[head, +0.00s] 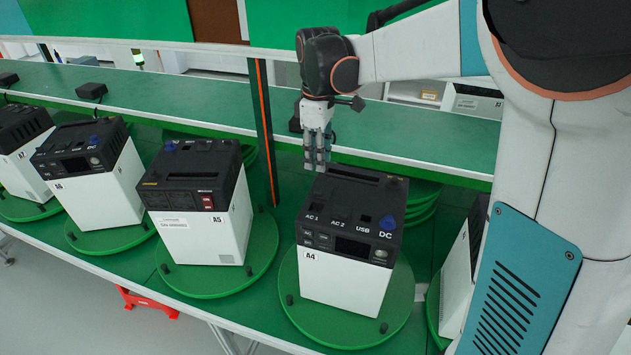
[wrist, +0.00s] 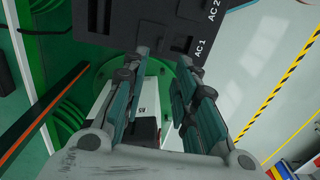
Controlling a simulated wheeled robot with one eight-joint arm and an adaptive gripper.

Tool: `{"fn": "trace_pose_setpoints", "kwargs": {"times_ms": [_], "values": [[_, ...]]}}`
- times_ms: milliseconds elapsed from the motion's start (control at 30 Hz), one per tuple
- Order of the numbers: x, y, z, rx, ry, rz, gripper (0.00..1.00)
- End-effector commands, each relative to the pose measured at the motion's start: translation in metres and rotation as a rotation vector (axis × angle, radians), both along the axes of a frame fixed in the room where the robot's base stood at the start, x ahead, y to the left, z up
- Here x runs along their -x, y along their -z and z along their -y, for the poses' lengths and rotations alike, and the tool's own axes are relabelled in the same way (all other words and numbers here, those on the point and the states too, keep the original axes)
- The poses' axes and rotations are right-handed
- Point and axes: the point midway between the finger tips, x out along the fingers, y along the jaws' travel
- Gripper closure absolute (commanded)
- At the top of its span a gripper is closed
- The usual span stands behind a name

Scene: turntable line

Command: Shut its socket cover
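The box A4 (head: 345,285), white with a black top, stands on a green turntable (head: 290,285). Its top carries the labels AC 1, AC 2, USB and DC. A blue piece (head: 386,223) sits by the DC label; I cannot tell whether it is a cover or whether it is open. My gripper (head: 317,166) points down at the back left edge of A4's top, on the AC 1 side. In the wrist view the fingers (wrist: 158,68) are apart with nothing held. The black top (wrist: 150,22) with AC 1 and AC 2 is just beyond the fingertips. Contact cannot be told.
Box A5 (head: 210,235) stands left of A4 on its own turntable, with further boxes beyond. Another box (head: 460,265) is at right, partly behind my arm. A green post with an orange stripe (head: 265,130) stands left of my gripper. A green rear bench (head: 210,95) runs behind.

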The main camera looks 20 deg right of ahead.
Motion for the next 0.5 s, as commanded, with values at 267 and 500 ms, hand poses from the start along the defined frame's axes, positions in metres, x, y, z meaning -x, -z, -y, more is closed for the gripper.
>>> {"fn": "trace_pose_setpoints", "kwargs": {"times_ms": [267,500], "values": [[0.0,0.056,0.0,0.001,0.001,0.001,0.73],[0.0,0.09,0.0,0.0,0.001,0.001,0.73]]}}
